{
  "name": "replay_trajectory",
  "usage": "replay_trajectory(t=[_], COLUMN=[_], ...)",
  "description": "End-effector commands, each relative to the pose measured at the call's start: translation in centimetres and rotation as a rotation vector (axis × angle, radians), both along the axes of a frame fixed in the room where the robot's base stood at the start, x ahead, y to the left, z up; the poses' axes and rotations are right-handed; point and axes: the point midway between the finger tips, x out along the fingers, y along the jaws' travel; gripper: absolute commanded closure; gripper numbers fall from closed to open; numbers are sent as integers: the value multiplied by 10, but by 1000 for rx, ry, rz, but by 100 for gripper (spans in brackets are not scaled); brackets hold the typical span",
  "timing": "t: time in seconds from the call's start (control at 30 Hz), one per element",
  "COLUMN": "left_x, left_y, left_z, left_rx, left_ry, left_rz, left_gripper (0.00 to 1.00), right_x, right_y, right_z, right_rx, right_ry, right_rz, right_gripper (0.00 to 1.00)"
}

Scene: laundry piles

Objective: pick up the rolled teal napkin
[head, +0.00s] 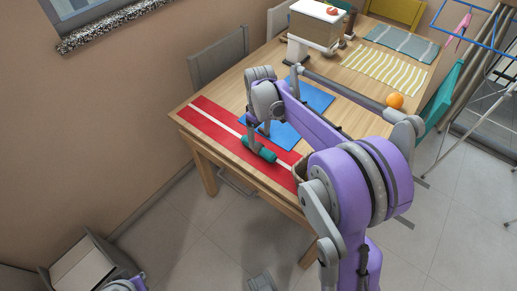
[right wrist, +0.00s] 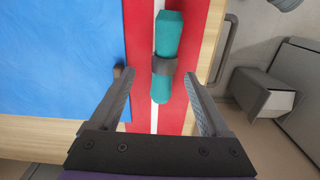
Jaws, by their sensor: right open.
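The rolled teal napkin (head: 260,150) lies on a red runner with a white stripe (head: 208,112) on the wooden table. In the right wrist view the napkin (right wrist: 168,38) has a dark grey ring (right wrist: 164,66) around its middle. My right gripper (head: 258,126) is over the table, close to the napkin. In the right wrist view its two fingers (right wrist: 160,76) are spread apart, with the ring and lower end of the napkin between them in the picture. I cannot tell the height gap. My left gripper does not show.
A blue cloth (head: 312,96) lies beside the runner. An orange (head: 395,100), a striped yellow cloth (head: 384,68) and a box (head: 314,28) are farther along the table. A grey chair (head: 218,64) stands at the wall side. A grey bin (head: 85,262) is on the floor.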

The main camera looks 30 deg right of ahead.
Motion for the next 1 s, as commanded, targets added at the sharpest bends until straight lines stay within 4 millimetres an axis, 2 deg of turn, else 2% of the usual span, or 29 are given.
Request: replay_trajectory(t=[0.3, 0.6, 0.67, 1.0], left_x=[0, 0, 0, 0], left_y=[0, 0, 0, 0], left_z=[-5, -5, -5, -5], left_rx=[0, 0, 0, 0], left_ry=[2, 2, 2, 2], left_rz=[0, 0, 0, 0], left_gripper=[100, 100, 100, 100], right_x=[-4, -4, -4, -4], right_y=[5, 6, 6, 5], right_z=[-44, -49, -49, -49], right_rx=[-1, -1, 0, 0], right_ry=[0, 0, 0, 0], right_rz=[-1, -1, -1, -1], right_gripper=[20, 20, 29, 90])
